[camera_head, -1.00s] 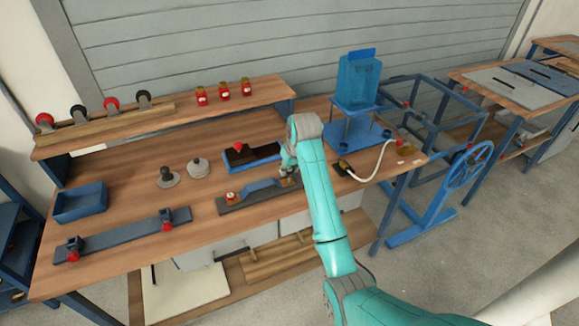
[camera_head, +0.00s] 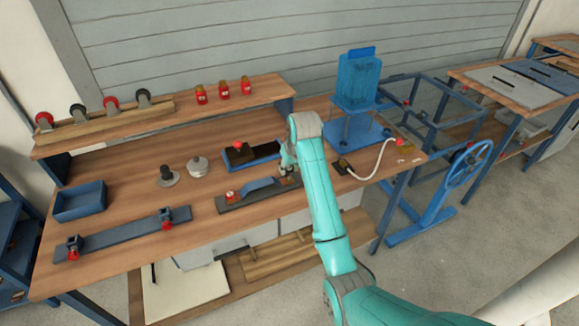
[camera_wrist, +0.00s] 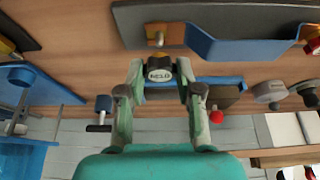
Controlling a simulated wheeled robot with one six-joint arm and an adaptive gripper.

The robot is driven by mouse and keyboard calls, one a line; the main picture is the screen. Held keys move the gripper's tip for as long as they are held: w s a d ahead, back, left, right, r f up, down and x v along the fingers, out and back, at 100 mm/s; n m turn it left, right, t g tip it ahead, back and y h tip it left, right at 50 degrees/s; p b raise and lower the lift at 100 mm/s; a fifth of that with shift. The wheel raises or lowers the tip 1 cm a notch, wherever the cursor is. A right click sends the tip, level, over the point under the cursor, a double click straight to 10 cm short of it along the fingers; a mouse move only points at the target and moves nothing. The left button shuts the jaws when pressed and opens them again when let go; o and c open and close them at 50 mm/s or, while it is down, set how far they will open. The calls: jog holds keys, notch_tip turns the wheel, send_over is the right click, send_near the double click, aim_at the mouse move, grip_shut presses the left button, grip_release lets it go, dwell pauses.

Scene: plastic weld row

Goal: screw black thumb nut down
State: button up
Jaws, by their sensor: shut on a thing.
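My gripper (camera_wrist: 160,73) is shut on the black thumb nut (camera_wrist: 158,68), a round black cap with pale lettering, between its fingertips. In the wrist view a brass stud (camera_wrist: 156,34) stands on the dark base plate (camera_wrist: 230,12) just beyond the nut. The two look apart in the picture, and I cannot tell whether the nut is on a thread. A bent blue strap (camera_wrist: 240,46) lies along the plate, with a red knob (camera_wrist: 312,44) at its other end. In the head view my gripper (camera_head: 289,172) is over the plate's right end and hides the nut.
A blue tray with a dark block and red knob (camera_head: 238,145) stands just behind the plate. A blue press stand (camera_head: 358,85) and a white hose (camera_head: 376,168) are to the right. The bench front is partly clear.

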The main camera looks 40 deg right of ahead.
jog(key=shift+f, duration=0.15)
jog(key=shift+f, duration=0.5)
jog(key=shift+f, duration=0.85)
dwell(1.4)
jog(key=m+h, duration=0.1)
jog(key=m, duration=0.1)
jog(key=m+g, duration=0.1)
jog(key=m, duration=0.2)
jog(key=shift+w+a+h, duration=0.1)
jog(key=shift+h, duration=0.3)
jog(key=m+g+h, duration=0.1)
jog(key=m, duration=0.3)
jog(key=shift+w+r+m, duration=0.1)
jog(key=shift+m, duration=0.2)
jog(key=m+g, duration=0.1)
jog(key=m, duration=0.1)
jog(key=m+g, duration=0.1)
jog(key=m, duration=0.2)
jog(key=shift+w+h, duration=0.15)
jog(key=shift+h, duration=0.15)
jog(key=m+g, duration=0.2)
jog(key=m, duration=0.3)
